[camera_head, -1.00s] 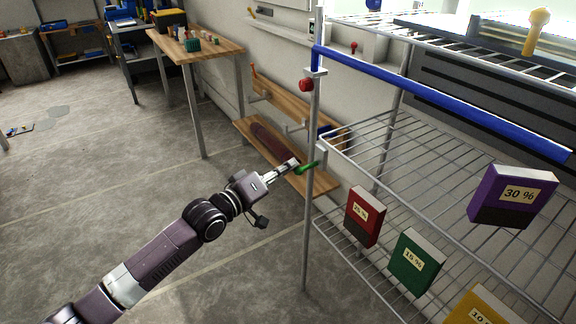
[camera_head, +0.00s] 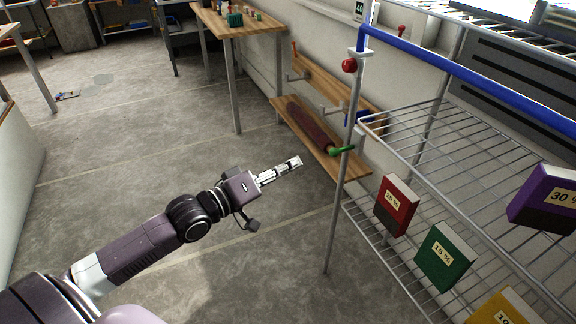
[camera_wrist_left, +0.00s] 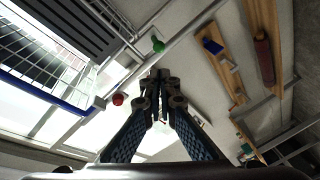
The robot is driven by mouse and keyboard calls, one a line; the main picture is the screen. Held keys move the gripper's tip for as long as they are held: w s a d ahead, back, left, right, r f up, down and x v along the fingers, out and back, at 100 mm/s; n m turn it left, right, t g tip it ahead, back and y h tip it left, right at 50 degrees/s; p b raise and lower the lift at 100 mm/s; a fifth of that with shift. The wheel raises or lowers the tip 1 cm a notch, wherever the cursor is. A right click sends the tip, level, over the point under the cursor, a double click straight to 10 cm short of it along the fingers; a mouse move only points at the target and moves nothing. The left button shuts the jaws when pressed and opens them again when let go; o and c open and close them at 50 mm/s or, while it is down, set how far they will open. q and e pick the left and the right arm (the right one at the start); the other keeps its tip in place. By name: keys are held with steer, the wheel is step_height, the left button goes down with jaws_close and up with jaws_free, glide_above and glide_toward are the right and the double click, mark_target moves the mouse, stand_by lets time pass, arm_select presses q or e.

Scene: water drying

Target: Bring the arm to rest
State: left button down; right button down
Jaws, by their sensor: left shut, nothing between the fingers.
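My left gripper (camera_head: 281,171) is shut and empty, reaching out over open floor at the middle of the head view. Its closed fingers also show in the left wrist view (camera_wrist_left: 160,85), pointing up between the rack and the wall shelf. The fingertips are to the left of the rack's upright post (camera_head: 349,180) and appear clear of it. My right gripper is not in view.
The wire rack (camera_head: 410,150) on the right holds red (camera_head: 396,205), green (camera_head: 443,257), yellow (camera_head: 503,310) and purple (camera_head: 545,197) boxes. A green handle (camera_head: 342,150) and red knob (camera_head: 349,65) are by its post. A wooden wall shelf (camera_head: 350,170) is behind. Floor (camera_head: 120,180) is clear left.

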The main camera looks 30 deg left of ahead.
arm_select(q)
steer(key=shift+s+a, duration=0.15)
steer(key=shift+s, duration=0.2)
